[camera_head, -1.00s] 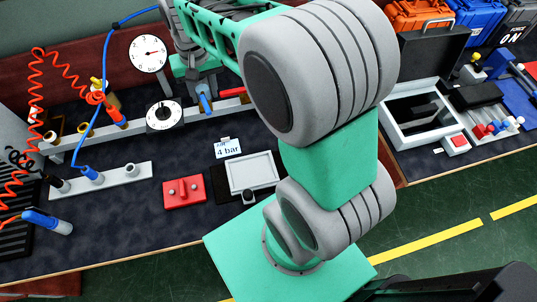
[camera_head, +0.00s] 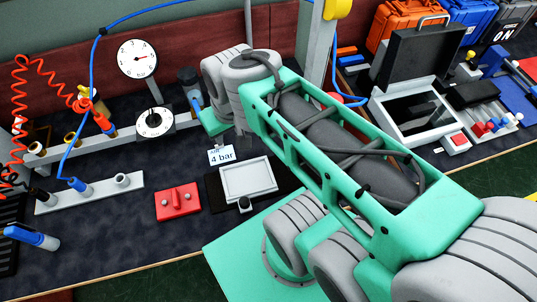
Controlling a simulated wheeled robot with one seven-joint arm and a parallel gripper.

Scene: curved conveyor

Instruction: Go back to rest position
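My green and grey arm rises from its green base (camera_head: 235,245) at the bottom middle. It bends at a large grey joint at the lower right. The green forearm (camera_head: 420,215) runs from there back to the upper left. It ends in grey wrist joints above the bench, just right of the round dials. A small green part (camera_head: 213,122) shows below the wrist.
Under and left of the wrist are a pressure gauge (camera_head: 138,59), a second dial (camera_head: 155,123), a "4 bar" sign (camera_head: 221,155), a grey-framed panel (camera_head: 249,179), a red block (camera_head: 178,202) and hoses. An open black case (camera_head: 424,53) stands right. A grey post (camera_head: 316,45) rises behind the forearm.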

